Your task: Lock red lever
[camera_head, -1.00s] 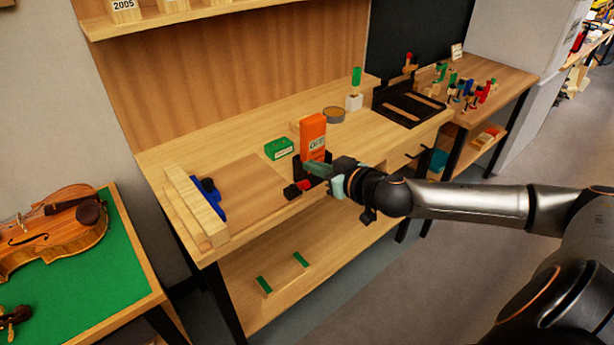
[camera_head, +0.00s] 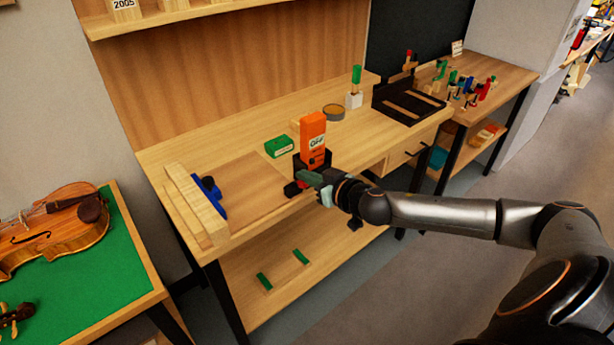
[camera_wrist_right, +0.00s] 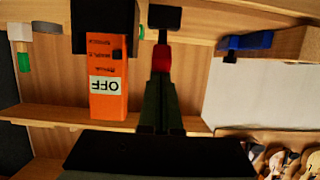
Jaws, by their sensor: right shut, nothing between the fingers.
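The orange block (camera_head: 313,128) marked OFF stands upright in a black holder (camera_head: 320,161) at the bench's front edge; it appears upside down in the right wrist view (camera_wrist_right: 108,75). The red lever (camera_wrist_right: 161,58) with a black end (camera_wrist_right: 165,17) lies just beyond my fingertips in the wrist view. In the head view mostly its black end (camera_head: 291,189) shows, and my gripper covers much of the rest. My right gripper (camera_head: 304,178) is shut and empty, at or very close to the lever; contact cannot be told. My left gripper is not in view.
A green box (camera_head: 279,147) sits behind and left of the holder. A wooden block with a blue clamp (camera_head: 213,196) is at the bench's left end. A black tray (camera_head: 408,103) is at the right. The aisle floor in front is clear.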

